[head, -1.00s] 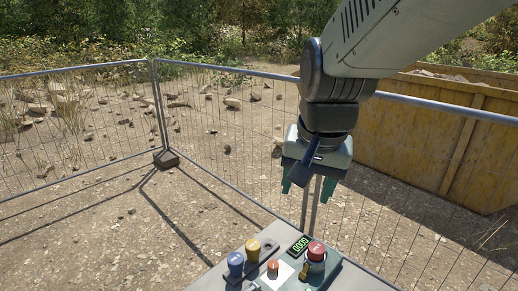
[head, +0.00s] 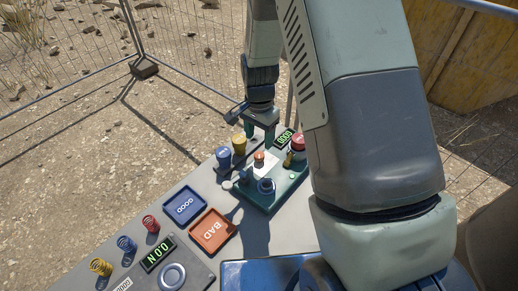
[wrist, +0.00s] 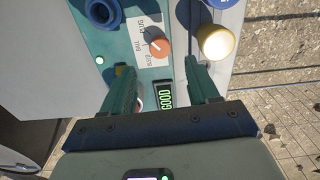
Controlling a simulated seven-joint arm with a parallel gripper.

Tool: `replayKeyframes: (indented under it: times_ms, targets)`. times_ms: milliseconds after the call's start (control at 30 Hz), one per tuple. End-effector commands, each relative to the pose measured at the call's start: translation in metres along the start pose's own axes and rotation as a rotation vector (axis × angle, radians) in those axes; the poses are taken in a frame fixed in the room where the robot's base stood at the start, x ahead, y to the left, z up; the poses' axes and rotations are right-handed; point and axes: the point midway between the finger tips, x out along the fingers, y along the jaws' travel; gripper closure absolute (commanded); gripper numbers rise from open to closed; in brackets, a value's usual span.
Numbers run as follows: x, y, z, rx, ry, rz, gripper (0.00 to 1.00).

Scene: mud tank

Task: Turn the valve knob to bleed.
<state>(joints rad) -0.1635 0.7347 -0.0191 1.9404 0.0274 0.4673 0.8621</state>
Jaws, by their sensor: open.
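The valve knob is a small orange dial (head: 259,156) on the teal panel (head: 277,195). In the wrist view the orange knob (wrist: 160,47) sits beside a white label (wrist: 147,37) with small print. A pale mark shows on the knob, but I cannot tell which setting it points to. My gripper (head: 259,134) is open and empty, with its fingers pointing down just behind the knob. In the wrist view my gripper (wrist: 158,67) has its teal fingers spread wide, with the knob beyond the fingertips, apart from both.
A red button (head: 298,143) and a green display (head: 284,138) are close to the right. Blue (head: 223,155) and yellow (head: 239,143) capped posts stand at left. A blue ring (head: 266,186), blue tray (head: 185,206) and orange tray (head: 211,231) lie nearer.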

Motion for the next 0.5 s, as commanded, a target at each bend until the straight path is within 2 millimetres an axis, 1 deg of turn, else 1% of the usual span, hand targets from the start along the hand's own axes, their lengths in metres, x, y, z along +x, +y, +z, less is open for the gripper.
replayKeyframes:
  times_ms: [33, 200, 300, 400, 500]
  targets:
    - [0.012, 0.001, 0.001, 0.000, -0.004, 0.004, 0.40]
    - [0.042, 0.001, 0.001, 0.000, -0.003, 0.002, 0.40]
    - [0.056, 0.000, 0.000, 0.000, -0.001, 0.001, 0.40]
    - [0.064, 0.000, 0.000, -0.001, -0.001, 0.001, 0.40]
    - [0.068, 0.000, 0.000, -0.001, 0.000, -0.001, 0.40]
